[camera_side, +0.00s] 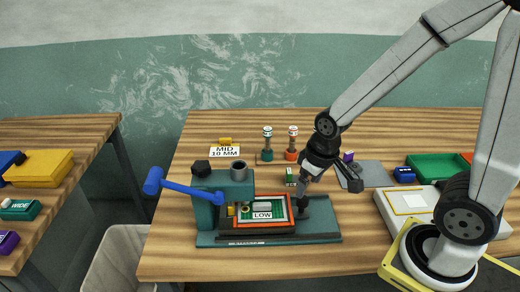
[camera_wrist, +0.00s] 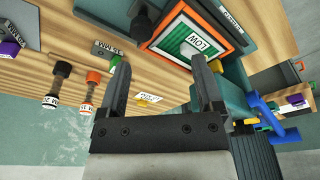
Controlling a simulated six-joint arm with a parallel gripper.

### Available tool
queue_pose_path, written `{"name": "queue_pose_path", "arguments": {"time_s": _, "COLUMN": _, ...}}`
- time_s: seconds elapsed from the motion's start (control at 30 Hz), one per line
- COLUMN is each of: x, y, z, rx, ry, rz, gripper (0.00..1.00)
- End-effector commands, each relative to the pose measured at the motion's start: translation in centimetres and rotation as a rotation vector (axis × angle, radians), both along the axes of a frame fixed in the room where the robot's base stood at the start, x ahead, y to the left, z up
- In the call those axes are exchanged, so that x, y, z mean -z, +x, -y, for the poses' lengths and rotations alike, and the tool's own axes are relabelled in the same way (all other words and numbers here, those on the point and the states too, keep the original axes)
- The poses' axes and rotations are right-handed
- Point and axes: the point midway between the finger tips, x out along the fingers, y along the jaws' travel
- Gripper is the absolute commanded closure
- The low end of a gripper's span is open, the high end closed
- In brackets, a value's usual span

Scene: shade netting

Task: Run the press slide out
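The teal press (camera_side: 236,190) stands on a long base near the table's front, with a blue lever (camera_side: 185,189) at its left. Its slide carries an orange-rimmed tray (camera_side: 290,207) holding a green piece with a LOW label (camera_side: 262,215). The tray also shows at the top of the wrist view (camera_wrist: 164,25). In the side view my gripper (camera_side: 325,188) is above and behind the slide's right end; contact cannot be told.
A grey pad (camera_side: 372,174) and green tray (camera_side: 436,167) lie to the right. A white box (camera_side: 405,208) sits near my base.

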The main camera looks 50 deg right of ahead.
Motion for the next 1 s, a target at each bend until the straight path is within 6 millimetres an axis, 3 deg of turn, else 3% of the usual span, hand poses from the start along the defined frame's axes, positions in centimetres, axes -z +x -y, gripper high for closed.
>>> {"name": "queue_pose_path", "arguments": {"time_s": 0.4, "x": 1.0, "y": 3.0, "z": 2.8, "rx": 0.001, "ry": 0.004, "rz": -0.176, "gripper": 0.16}}
{"name": "queue_pose_path", "arguments": {"time_s": 0.77, "x": 1.4, "y": 3.1, "z": 2.9, "rx": 0.0, "ry": 0.004, "rz": -0.184, "gripper": 0.16}}
{"name": "queue_pose_path", "arguments": {"time_s": 1.0, "x": 3.0, "y": 3.1, "z": 2.9, "rx": 0.0, "ry": 0.004, "rz": -0.185, "gripper": 0.16}}
